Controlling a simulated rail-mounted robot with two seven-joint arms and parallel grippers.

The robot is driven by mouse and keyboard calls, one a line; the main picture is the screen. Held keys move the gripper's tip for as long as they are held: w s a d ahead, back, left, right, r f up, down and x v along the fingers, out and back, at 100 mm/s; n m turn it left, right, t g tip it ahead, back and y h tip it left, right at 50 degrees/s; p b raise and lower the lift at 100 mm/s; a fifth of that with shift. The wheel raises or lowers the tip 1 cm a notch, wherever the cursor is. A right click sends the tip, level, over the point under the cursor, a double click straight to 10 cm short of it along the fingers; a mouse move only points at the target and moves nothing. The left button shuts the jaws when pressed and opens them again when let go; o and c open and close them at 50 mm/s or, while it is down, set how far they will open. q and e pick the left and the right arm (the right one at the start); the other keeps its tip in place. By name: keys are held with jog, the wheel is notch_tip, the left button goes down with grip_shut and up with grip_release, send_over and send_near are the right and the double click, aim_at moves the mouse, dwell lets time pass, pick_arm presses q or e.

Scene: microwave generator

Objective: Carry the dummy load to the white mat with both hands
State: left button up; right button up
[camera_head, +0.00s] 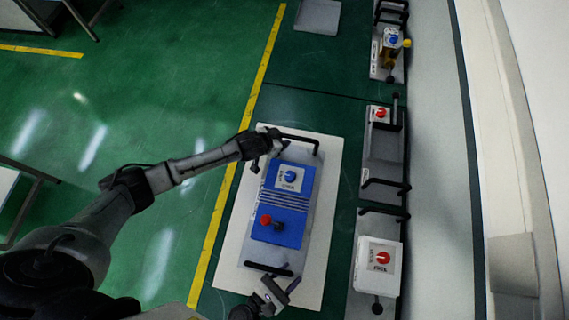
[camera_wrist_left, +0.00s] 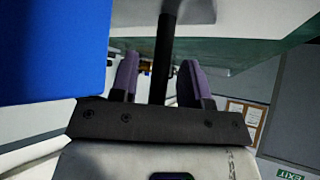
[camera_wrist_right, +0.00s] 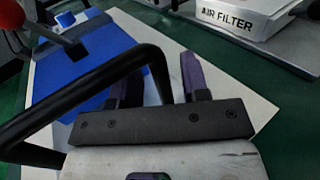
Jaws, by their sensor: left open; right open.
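The dummy load (camera_head: 290,205) is a blue box with a blue knob, a red knob and black end handles on a grey plate. It rests on the white mat (camera_head: 235,250) in the head view. My left gripper (camera_head: 274,142) is at the far handle (camera_head: 302,139). In the left wrist view that handle (camera_wrist_left: 165,55) runs between the open purple fingers (camera_wrist_left: 158,82), with the blue box at left. My right gripper (camera_head: 282,290) is at the near handle (camera_head: 265,268). In the right wrist view its open fingers (camera_wrist_right: 163,85) stand either side of the black handle (camera_wrist_right: 85,95).
A row of grey units with black handles stands right of the mat, including a white box with a red knob (camera_head: 379,265). A grey plate (camera_head: 318,16) lies at the top. A yellow floor line (camera_head: 240,150) runs left of the mat; green floor beyond is largely clear.

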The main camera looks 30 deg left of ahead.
jog(key=shift+s, duration=0.1)
pick_arm(q)
jog(key=v, duration=1.2)
pick_arm(e)
jog(key=v, duration=1.2)
jog(key=shift+r, duration=0.1)
